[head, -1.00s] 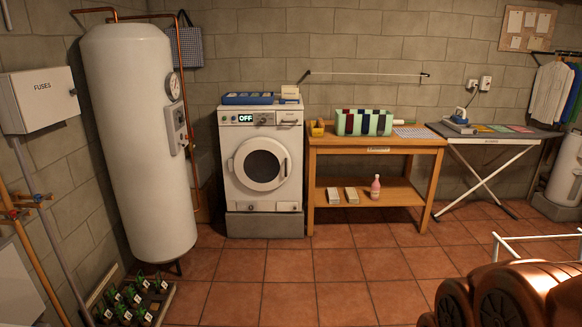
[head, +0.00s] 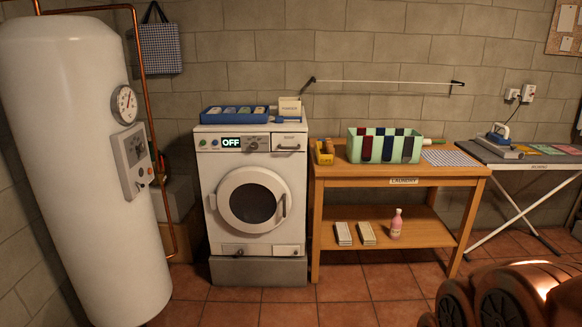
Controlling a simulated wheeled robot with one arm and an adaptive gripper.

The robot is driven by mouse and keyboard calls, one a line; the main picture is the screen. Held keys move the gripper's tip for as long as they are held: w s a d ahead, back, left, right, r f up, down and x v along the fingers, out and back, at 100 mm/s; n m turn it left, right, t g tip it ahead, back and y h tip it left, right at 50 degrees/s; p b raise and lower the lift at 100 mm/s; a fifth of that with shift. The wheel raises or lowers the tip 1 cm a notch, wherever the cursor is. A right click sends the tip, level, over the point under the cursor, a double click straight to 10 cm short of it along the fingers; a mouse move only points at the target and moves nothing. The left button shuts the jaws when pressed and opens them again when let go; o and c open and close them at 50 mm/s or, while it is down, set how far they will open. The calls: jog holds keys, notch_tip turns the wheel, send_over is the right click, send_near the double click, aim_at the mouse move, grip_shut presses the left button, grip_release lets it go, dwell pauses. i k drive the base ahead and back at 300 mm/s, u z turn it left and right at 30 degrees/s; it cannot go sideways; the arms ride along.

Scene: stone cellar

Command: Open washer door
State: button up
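The white washer (head: 254,195) stands against the back wall on a grey plinth, with its display reading OFF. Its round door (head: 252,201) is shut on the front, with a dark glass middle and a small dark handle (head: 284,206) at the right of its ring. Brown rounded parts, probably my own arm, show at the bottom right. My gripper's fingers are not in view.
A white boiler (head: 80,175) with a gauge and copper pipes stands at the left, forward of the washer. A wooden laundry table (head: 400,179) stands close on the washer's right. A blue tray (head: 236,113) lies on the washer. Tiled floor in front is clear.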

aim_at(252, 199)
jog(key=i, duration=2.35)
jog(key=u, duration=2.35)
